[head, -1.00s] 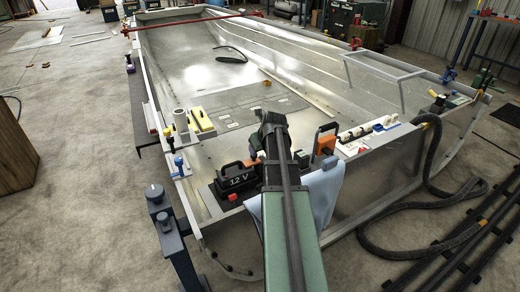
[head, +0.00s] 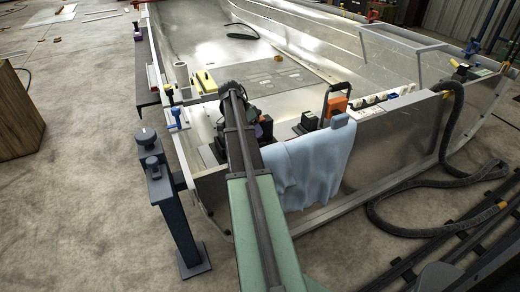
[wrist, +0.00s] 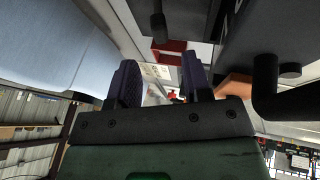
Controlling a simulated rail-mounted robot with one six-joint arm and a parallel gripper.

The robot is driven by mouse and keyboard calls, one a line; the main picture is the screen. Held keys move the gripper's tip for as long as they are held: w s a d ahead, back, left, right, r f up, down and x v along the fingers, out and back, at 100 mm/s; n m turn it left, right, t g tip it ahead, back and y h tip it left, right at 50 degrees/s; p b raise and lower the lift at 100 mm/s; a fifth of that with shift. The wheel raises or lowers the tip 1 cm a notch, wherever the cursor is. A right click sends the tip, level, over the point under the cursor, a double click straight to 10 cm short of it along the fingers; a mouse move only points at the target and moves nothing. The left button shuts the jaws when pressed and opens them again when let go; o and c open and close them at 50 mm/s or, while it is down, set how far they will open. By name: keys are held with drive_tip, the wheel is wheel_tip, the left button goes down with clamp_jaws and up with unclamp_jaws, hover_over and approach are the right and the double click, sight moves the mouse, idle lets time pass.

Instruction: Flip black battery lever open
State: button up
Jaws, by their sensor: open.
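My gripper (wrist: 159,63) is open, with its two dark purple fingers apart and nothing between them. In the wrist view a short black lever-like rod (wrist: 158,27) stands just beyond the fingertips, beside a red block (wrist: 171,50), and does not touch them. I cannot tell for certain that it is the battery lever. In the head view the black battery (head: 209,155) is mostly hidden behind my arm; only a dark edge shows to its left. My gripper (head: 264,128) is partly hidden there, low over the near end of the hull.
A light blue cloth (head: 312,165) hangs over the hull's near edge, close to the fingers. An orange block (head: 337,104) with a tall black handle stands to the right, and a small black box (head: 308,122) is beside it. The hull floor (head: 210,45) farther back is mostly open.

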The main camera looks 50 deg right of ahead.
drive_tip(key=b+x, duration=0.3)
drive_tip(key=x, duration=0.3)
drive_tip(key=shift+f+b, duration=0.1)
drive_tip(key=shift+b, duration=0.25)
clamp_jaws()
